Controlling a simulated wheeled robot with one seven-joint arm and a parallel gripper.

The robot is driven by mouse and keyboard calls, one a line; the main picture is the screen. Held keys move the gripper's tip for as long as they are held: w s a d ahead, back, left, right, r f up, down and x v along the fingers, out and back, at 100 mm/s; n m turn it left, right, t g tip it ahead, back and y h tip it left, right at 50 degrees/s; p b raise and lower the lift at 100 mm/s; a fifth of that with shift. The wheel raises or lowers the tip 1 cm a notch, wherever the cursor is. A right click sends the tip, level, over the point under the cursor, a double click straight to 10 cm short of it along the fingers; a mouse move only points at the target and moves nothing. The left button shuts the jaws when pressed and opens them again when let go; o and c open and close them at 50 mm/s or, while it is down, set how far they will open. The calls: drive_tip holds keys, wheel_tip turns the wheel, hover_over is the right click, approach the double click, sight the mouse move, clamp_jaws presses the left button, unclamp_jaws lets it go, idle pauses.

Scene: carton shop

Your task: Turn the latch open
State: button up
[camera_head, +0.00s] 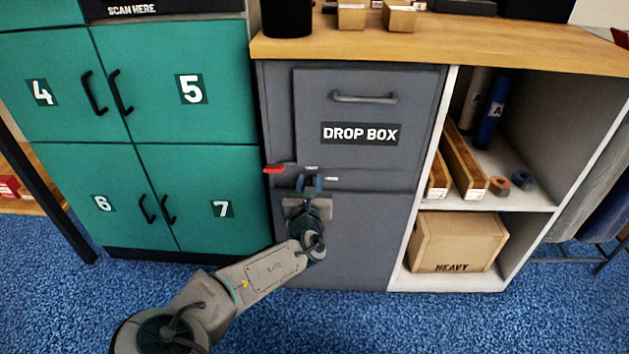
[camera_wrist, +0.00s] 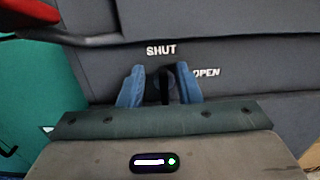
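The latch (camera_wrist: 166,88) is a small dark upright piece on the grey drop box front (camera_head: 362,262). In the wrist view it points up towards the word SHUT, with the word OPEN to its right. My gripper (camera_wrist: 161,84) has its two blue fingers apart, one on each side of the latch, with some gap showing. Whether a finger touches it I cannot tell. In the head view my gripper (camera_head: 309,183) is in front of the drop box, below the drawer, and hides the latch.
A red piece (camera_head: 273,169) sticks out left of my gripper. The drop box drawer (camera_head: 410,115) with its handle is above. Green lockers (camera_head: 195,180) stand to the left. An open shelf with a carton (camera_head: 455,240) is to the right. Blue carpet is clear in front.

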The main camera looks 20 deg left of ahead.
drive_tip(key=shift+d, duration=0.1)
drive_tip(key=shift+d, duration=0.1)
clamp_jaws()
